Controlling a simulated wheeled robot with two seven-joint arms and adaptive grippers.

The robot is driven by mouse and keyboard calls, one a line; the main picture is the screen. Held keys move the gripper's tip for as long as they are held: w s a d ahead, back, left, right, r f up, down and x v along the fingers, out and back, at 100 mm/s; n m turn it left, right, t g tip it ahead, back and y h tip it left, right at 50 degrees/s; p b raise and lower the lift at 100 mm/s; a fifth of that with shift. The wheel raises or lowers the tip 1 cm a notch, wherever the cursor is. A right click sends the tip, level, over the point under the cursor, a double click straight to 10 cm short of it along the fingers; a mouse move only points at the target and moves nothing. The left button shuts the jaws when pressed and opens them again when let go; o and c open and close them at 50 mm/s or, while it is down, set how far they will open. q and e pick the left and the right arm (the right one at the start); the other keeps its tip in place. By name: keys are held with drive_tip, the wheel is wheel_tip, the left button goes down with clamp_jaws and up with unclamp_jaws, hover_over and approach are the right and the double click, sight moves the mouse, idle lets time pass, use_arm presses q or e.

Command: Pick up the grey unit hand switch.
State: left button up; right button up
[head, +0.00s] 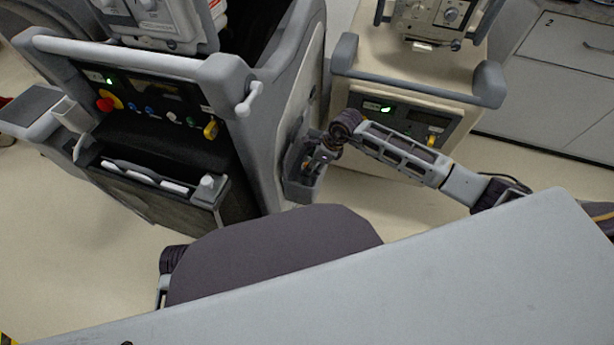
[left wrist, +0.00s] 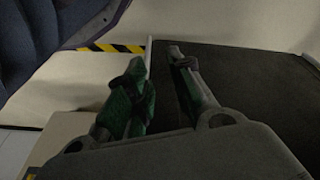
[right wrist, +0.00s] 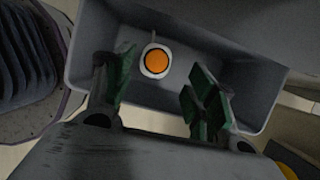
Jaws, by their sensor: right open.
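The hand switch (right wrist: 156,61), a round orange button in a white ring, lies in a grey open bin (right wrist: 262,85) in the right wrist view. The bin hangs on the side of the grey unit (head: 295,95) and also shows in the head view (head: 300,189). My right gripper (right wrist: 163,85) is open over the bin, its green-padded fingers on either side of the switch in the picture, apart from it. In the head view the arm hides the switch. My left gripper (left wrist: 158,88) is open and empty, away from the units.
A beige unit (head: 420,75) stands to the right of the grey unit, close behind my right arm. Light drawers (head: 565,80) stand at the far right. A grey panel (head: 430,285) fills the lower foreground. Some floor (head: 50,240) is clear at left.

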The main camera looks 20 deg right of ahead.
sight(307, 176)
use_arm(q)
drive_tip(key=shift+s+f, duration=0.1)
use_arm(e)
drive_tip(key=shift+a+f, duration=0.1)
drive_tip(key=shift+f, duration=0.05)
drive_tip(key=shift+a+f+b, duration=0.3)
drive_tip(key=shift+a+f, duration=0.05)
drive_tip(key=shift+f, duration=0.25)
drive_tip(key=b+x, duration=0.1)
drive_tip(key=x, duration=0.2)
drive_tip(key=shift+s+a+f, duration=0.1)
drive_tip(key=shift+a+f, duration=0.05)
drive_tip(key=shift+f, duration=0.15)
use_arm(q)
drive_tip(key=shift+s+d+r, duration=0.1)
drive_tip(key=shift+d+r, duration=0.05)
drive_tip(key=shift+r, duration=0.4)
drive_tip(key=shift+d+r, duration=0.1)
drive_tip(key=shift+r, duration=0.45)
drive_tip(key=shift+t, duration=0.3)
drive_tip(key=shift+w, duration=0.2)
use_arm(e)
drive_tip(key=c, duration=1.2)
